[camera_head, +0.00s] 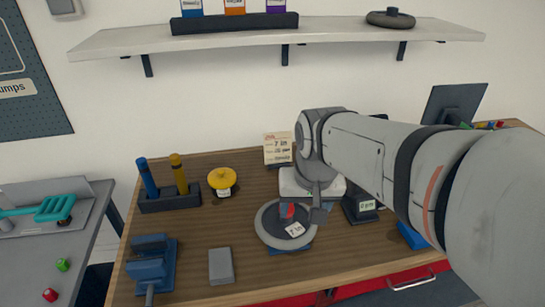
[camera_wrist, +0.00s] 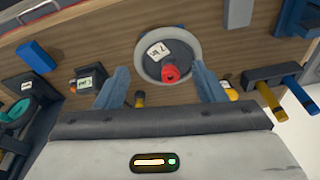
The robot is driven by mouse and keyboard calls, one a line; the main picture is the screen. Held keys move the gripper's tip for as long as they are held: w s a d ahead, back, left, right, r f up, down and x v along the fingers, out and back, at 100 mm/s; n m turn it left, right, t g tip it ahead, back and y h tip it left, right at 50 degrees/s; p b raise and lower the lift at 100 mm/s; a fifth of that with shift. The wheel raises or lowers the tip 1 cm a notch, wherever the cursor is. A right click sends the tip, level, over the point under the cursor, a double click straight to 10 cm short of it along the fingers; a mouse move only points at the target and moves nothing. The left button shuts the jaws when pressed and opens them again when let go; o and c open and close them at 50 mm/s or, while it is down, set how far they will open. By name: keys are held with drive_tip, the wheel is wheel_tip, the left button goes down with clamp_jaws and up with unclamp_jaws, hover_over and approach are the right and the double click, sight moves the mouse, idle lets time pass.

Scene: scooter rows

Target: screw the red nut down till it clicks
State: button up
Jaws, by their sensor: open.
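My gripper (camera_head: 316,208) is above and at the right of the nut in the head view, and hides part of the wheel. In the wrist view my gripper (camera_wrist: 160,70) has its two blue-grey fingers wide apart, one on each side of the nut, with nothing between them touching.
A yellow knob (camera_head: 222,178) and a rack (camera_head: 170,202) with blue and yellow tools stand at left. A blue vise (camera_head: 150,262) and a grey block (camera_head: 221,266) are at front left. A labelled dark stand (camera_head: 352,211) is close right of my gripper. A card (camera_head: 277,150) stands behind.

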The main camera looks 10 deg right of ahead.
drive_tip(key=w+f+m, duration=0.1)
drive_tip(key=w+f, duration=0.1)
drive_tip(key=w, duration=0.2)
drive_tip(key=w+f+m+g+b, duration=0.1)
drive_tip(key=w+f+m, duration=0.1)
drive_tip(key=w, duration=0.2)
drive_tip(key=w+f+m+g+b, duration=0.1)
drive_tip(key=w+f, duration=0.1)
drive_tip(key=w, duration=0.3)
drive_tip(key=shift+w+m, duration=0.1)
drive_tip(key=shift+m, duration=0.2)
drive_tip(key=shift+w+f, duration=0.15)
drive_tip(key=shift+f, duration=0.05)
wheel_tip(320, 180, down, 8)
drive_tip(key=shift+r+p, duration=0.2)
drive_tip(key=shift+p, duration=0.25)
drive_tip(key=c, duration=1.1)
drive_tip(key=shift+o, duration=0.2)
drive_tip(key=shift+m, duration=0.4)
drive_tip(key=o, duration=0.5)
drive_tip(key=shift+m, duration=0.5)
drive_tip(key=o, duration=0.5)
